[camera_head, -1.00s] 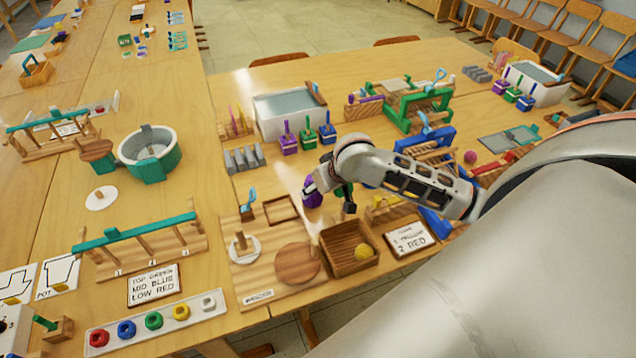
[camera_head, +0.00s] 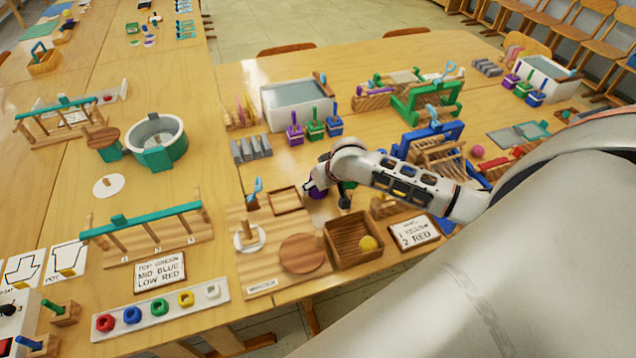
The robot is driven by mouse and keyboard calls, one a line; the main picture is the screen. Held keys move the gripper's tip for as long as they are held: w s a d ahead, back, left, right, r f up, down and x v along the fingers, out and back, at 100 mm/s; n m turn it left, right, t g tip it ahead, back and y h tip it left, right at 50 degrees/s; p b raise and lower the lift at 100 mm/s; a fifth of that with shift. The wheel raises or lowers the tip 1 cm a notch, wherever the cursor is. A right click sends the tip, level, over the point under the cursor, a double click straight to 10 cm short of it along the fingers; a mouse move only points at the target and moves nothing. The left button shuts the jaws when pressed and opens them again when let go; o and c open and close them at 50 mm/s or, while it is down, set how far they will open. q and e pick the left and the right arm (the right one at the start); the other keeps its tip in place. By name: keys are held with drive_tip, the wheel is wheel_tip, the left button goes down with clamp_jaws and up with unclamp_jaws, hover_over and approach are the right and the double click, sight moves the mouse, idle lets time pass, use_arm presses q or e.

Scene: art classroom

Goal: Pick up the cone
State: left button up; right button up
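My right gripper (camera_head: 327,196) comes in from the right and is low over the table. Its dark fingers look spread apart. A rounded purple object (camera_head: 318,188) is beside the left finger, partly covered by the gripper. A bit of a green object (camera_head: 348,186) shows behind the wrist. I cannot tell which of these is a cone, and no clear cone shape stands out. My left gripper is not in view.
A wooden board (camera_head: 262,272) is to the left. A blue frame (camera_head: 430,138) stands behind the arm.

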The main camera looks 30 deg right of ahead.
drive_tip(key=c, duration=1.3)
drive_tip(key=shift+r, duration=0.15)
drive_tip(key=shift+c, duration=0.2)
wheel_tip(320, 180, up, 20)
